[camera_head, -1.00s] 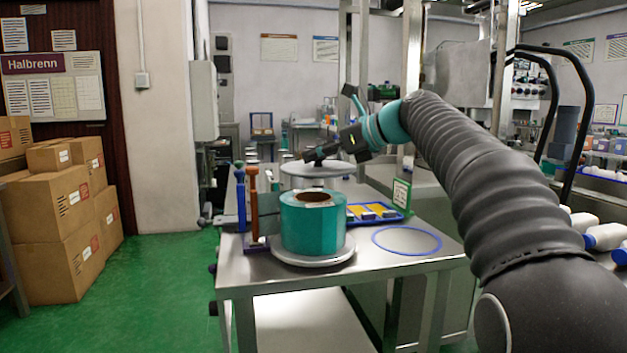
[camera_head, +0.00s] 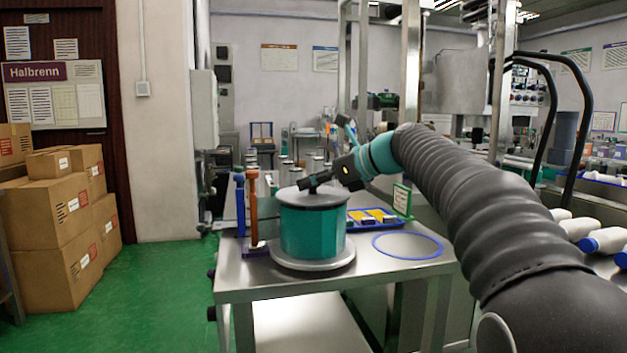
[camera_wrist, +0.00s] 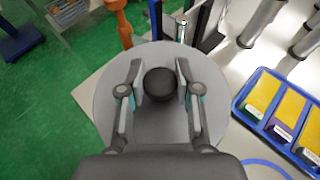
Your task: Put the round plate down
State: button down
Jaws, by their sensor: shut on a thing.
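The round plate (camera_head: 300,201) is a flat grey disc with a black knob (camera_wrist: 160,84) at its centre. My gripper (camera_head: 312,184) is shut on that knob, one finger on each side, as the wrist view shows (camera_wrist: 160,78). The plate (camera_wrist: 115,105) is level and sits over the top of a teal roll (camera_head: 312,232), hiding its open centre. I cannot tell whether the plate touches the roll. The roll stands upright on a round grey base (camera_head: 285,259) on the steel table.
An orange post (camera_head: 254,208) and a blue post (camera_head: 240,208) stand close left of the roll. A blue tray (camera_wrist: 243,98) with yellow-topped blocks lies to the right, beside a green-framed sign (camera_head: 402,199). A blue ring (camera_head: 408,258) on the table surrounds bare steel.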

jog(key=shift+f, duration=0.3)
jog(key=c, duration=0.8)
grip_release()
jog(key=shift+r, duration=0.1)
jog(key=shift+r, duration=0.3)
jog(key=v, duration=1.2)
jog(key=shift+r+p, duration=0.15)
jog(key=shift+p, duration=0.3)
jog(key=shift+s, duration=0.1)
